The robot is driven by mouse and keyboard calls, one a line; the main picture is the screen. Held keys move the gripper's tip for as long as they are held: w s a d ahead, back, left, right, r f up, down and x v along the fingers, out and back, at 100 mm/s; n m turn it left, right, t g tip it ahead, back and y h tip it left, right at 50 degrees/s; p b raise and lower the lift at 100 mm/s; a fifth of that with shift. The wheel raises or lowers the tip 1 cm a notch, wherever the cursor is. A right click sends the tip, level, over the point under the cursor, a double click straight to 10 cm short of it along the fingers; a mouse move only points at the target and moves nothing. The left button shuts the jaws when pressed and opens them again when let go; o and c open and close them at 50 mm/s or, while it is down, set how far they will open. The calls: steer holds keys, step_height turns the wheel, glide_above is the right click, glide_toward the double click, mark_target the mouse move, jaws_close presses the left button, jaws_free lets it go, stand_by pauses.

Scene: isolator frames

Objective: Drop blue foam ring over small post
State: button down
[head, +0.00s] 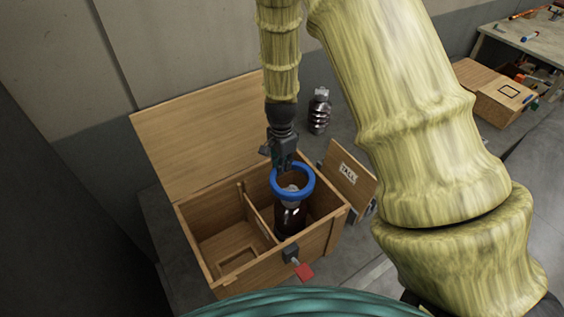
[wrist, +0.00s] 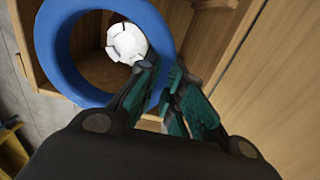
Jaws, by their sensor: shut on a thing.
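The blue foam ring (head: 309,188) is held in my gripper (head: 283,163) by its far rim in the head view. The ring also fills the upper left of the wrist view (wrist: 52,52), with my gripper (wrist: 165,88) shut on its right side. A dark post (head: 289,218) with a pale top stands in the right compartment of the wooden box. In the head view the top shows through the ring hole. In the wrist view the white top (wrist: 127,44) shows inside the hole, off towards its right edge. The ring appears above the post; the exact gap is unclear.
The open wooden box (head: 240,283) has a divider and an empty-looking left compartment. Its lid (head: 205,135) stands open behind. A panel marked "TALL" (head: 350,185) is at the right. A dark ribbed insulator (head: 319,112) stands behind the box. A red tab (head: 304,272) is at the front.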

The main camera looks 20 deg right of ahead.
steer(key=shift+w+f, duration=0.2)
steer(key=shift+f, duration=0.5)
steer(key=shift+s+f+b, duration=0.15)
steer(key=shift+f+b, duration=0.25)
steer(key=shift+f, duration=0.05)
steer(key=shift+f+b, duration=0.45)
steer(key=shift+f, duration=0.6)
steer(key=c, duration=1.5)
jaws_free()
steer(key=shift+r, duration=0.1)
step_height(320, 180, up, 12)
steer(key=shift+f, duration=0.1)
